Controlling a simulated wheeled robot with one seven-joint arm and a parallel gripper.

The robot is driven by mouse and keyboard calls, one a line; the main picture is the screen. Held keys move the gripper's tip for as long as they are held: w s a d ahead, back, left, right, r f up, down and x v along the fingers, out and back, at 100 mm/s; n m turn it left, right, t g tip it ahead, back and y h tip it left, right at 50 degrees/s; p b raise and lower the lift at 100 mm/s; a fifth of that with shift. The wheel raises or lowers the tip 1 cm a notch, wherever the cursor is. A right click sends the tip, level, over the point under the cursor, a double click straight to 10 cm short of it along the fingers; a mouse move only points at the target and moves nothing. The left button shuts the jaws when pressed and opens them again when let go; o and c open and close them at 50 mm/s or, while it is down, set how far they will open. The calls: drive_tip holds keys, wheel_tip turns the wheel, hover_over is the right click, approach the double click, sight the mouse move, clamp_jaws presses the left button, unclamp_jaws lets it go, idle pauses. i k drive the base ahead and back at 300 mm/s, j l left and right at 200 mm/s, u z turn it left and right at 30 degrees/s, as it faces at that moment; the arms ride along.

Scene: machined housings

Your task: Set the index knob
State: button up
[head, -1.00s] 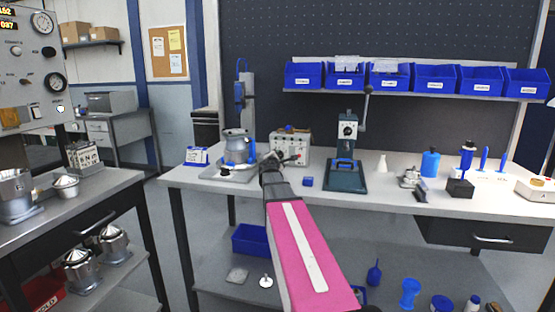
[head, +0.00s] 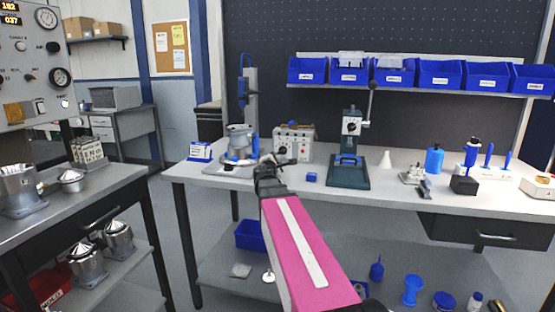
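My gripper (head: 268,160) is at the far end of my pink arm, above the bench. It is small and dark here, and I cannot tell whether it is open or shut. Just left of it a silver machined housing (head: 239,139) stands upright on a fixture plate (head: 228,170), with a blue part low on its front. A pale box with several small dark knobs (head: 293,142) stands behind and right of my gripper. I cannot tell which part is the index knob, or whether my gripper touches anything.
A blue post stand (head: 246,98) rises behind the housing. The left bench (head: 110,186) holds more housings. Blue bins (head: 378,72) line the wall shelf.

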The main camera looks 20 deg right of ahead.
sight(228, 166)
drive_tip(key=k+j, duration=0.85)
